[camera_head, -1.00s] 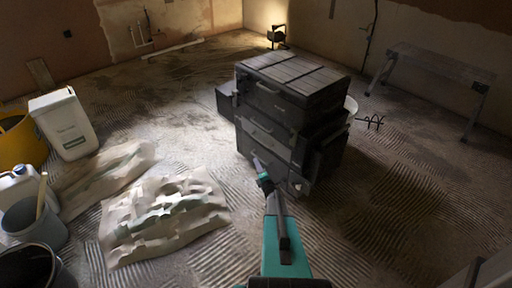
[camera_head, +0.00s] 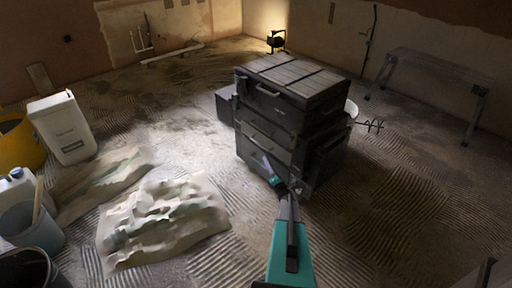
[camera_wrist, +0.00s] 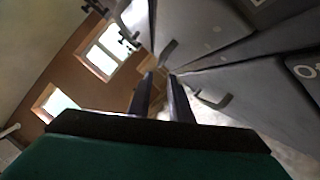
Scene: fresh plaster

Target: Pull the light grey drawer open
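A dark stacked drawer unit (camera_head: 310,115) stands on the floor in the head view. Its middle drawer front (camera_head: 264,132) looks a lighter grey and seems shut; the poor light makes the shades hard to tell apart. My gripper (camera_head: 267,164) is in front of the lower part of the unit, below that drawer. In the wrist view my gripper (camera_wrist: 163,76) has its two fingers apart with nothing between them. A bar handle (camera_wrist: 214,100) on a grey front is just right of the fingertips, apart from them. Another handle (camera_wrist: 168,51) shows above.
Crumpled sacks (camera_head: 165,218) lie left of my arm. A bench (camera_head: 435,68) is at the back right. The ridged floor to the right is clear.

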